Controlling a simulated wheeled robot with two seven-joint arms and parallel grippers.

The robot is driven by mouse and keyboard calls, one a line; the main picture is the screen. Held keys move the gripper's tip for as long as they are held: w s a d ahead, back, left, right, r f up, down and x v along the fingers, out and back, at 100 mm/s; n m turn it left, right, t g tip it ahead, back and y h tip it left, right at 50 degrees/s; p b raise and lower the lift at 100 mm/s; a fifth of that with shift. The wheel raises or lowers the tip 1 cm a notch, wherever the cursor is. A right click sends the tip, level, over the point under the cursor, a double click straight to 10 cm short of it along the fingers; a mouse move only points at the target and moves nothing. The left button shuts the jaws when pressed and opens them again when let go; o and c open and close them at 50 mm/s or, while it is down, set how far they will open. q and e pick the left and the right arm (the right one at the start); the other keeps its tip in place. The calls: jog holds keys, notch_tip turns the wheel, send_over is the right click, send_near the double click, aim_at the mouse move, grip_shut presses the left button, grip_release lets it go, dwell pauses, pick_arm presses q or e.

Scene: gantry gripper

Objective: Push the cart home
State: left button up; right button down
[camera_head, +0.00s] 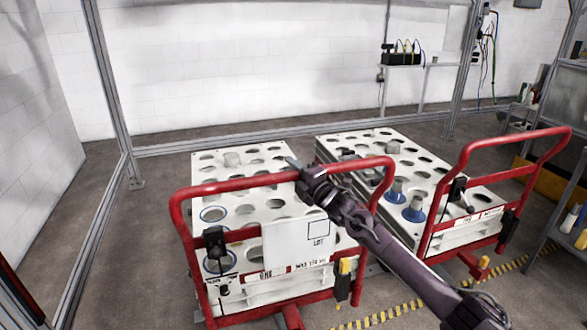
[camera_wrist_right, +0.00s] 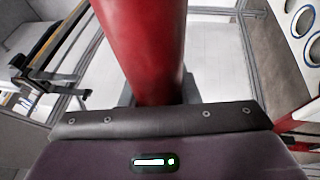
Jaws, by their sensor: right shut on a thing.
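A cart (camera_head: 285,207) with a white top full of round holes and a red tubular handle (camera_head: 235,185) stands in the lower middle of the head view. My right arm comes in from the lower right, and my right gripper (camera_head: 296,172) is shut on the top bar of this handle, near its middle. In the right wrist view the red bar (camera_wrist_right: 140,45) runs up from the gripper's dark edge. The fingertips are mostly hidden there. My left gripper is not in view.
A second, similar cart (camera_head: 415,150) with a red handle stands close on the right. Metal frame posts (camera_head: 108,85) stand at left and back before a white wall. Yellow-black striped tape (camera_head: 385,313) marks the floor. A shelf (camera_head: 570,235) stands at far right. Floor on the left is clear.

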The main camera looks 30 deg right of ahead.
jog(key=shift+d+r, duration=0.15)
jog(key=shift+r, duration=0.05)
jog(key=c, duration=1.3)
grip_release()
jog(key=shift+r, duration=0.15)
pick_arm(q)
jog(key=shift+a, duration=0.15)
pick_arm(e)
jog(key=shift+o, duration=1)
jog(key=shift+r, duration=0.15)
jog(key=shift+d, duration=0.1)
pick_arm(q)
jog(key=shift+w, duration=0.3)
pick_arm(e)
jog(key=a+f+v, duration=0.1)
jog(key=v, duration=0.6)
jog(key=shift+s+d, duration=0.3)
jog(key=shift+s, duration=0.1)
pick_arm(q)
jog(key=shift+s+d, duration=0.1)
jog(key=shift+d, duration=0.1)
pick_arm(e)
jog(key=shift+f, duration=0.1)
